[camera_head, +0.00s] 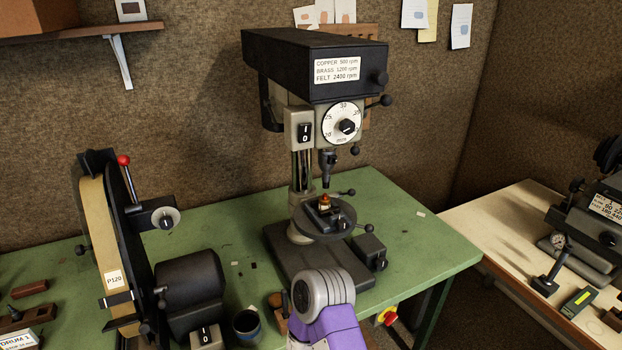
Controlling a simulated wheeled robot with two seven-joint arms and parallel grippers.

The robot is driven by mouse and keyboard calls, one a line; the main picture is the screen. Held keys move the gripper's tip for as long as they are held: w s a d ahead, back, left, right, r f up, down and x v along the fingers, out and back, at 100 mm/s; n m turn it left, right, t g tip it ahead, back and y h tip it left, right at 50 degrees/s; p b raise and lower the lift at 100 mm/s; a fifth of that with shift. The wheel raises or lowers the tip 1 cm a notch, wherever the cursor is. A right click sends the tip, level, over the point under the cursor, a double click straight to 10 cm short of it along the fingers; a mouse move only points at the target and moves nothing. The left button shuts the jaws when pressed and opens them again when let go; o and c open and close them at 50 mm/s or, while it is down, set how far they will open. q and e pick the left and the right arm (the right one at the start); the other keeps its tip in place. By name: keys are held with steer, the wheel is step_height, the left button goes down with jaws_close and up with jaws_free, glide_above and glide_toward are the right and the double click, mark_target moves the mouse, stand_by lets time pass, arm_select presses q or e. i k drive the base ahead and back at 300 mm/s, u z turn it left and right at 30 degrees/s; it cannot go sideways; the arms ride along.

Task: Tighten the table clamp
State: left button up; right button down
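The drill press (315,65) stands on the green bench. Its round table (341,231) holds a small dark fixture with a brass-coloured piece under the chuck (327,162). A ball-ended lever (347,193) shows at the table's back right. Another ball-ended lever (367,228) sticks out at its right side. I cannot tell which is the table clamp, or how tight it is. A purple and grey arm link of mine rises from the bottom centre, in front of the press base (290,265). Neither gripper can be made out.
A belt sander (110,245) with a red-knobbed lever and a dark motor stands at left. A dark cup (246,325) is at the front edge. The green bench (425,245) is mostly clear at right; another bench (500,235) holds a machine.

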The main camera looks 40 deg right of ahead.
mark_target(351, 192)
steer(key=u, duration=2.45)
steer(key=k, duration=2.3)
steer(key=z, duration=1.6)
